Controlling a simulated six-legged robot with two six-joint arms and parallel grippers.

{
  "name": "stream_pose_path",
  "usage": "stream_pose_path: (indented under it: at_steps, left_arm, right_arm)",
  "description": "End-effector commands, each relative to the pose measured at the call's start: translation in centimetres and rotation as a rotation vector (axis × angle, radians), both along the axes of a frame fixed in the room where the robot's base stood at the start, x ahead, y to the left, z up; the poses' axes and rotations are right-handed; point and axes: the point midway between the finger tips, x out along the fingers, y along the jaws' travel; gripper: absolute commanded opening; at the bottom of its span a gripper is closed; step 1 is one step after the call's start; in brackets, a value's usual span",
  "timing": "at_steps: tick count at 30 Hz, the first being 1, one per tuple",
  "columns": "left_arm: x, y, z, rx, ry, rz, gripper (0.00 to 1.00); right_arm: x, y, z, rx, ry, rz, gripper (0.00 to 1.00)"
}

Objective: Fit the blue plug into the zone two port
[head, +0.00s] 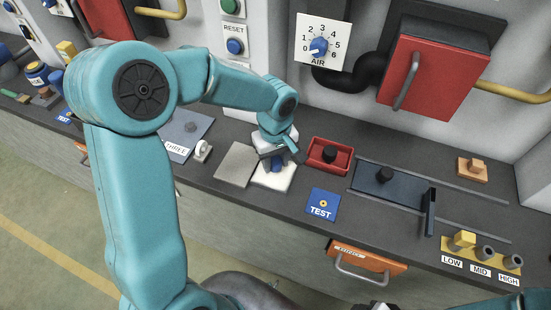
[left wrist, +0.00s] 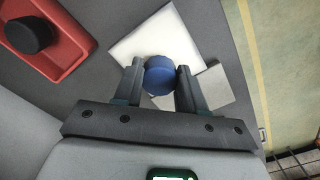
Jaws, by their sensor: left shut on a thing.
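My left gripper (head: 276,152) is shut on the blue plug (head: 277,166), low over a white pad (head: 268,182) on the bench. In the left wrist view the round blue plug (left wrist: 160,75) sits between the two fingers (left wrist: 160,84), with the white pad (left wrist: 140,42) behind it. I cannot tell whether the plug touches the pad. A panel with a THREE label (head: 177,150) lies to the left. I cannot make out a zone two label; my arm covers part of the bench. Only a dark piece of what may be my right gripper (head: 376,305) shows at the bottom edge.
A grey pad (head: 237,165) adjoins the white pad. A red tray with a black knob (head: 329,155) and a blue TEST plate (head: 322,205) are to the right. Farther right are a dark slide panel (head: 390,190) and a LOW/MID/HIGH block (head: 480,255). A red-doored box (head: 437,75) hangs behind.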

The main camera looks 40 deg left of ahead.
Motion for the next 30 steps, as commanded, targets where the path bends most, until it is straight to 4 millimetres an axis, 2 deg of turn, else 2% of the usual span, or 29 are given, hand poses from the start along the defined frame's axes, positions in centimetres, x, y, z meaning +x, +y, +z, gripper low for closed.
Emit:
stream_pose_path:
  at_steps: [30]
  left_arm:
    - [0.00, -0.02, 0.01, 0.000, 0.000, 0.000, 0.10]
  right_arm:
    - [0.00, 0.00, -0.77, 0.000, 0.000, 0.000, 0.50]
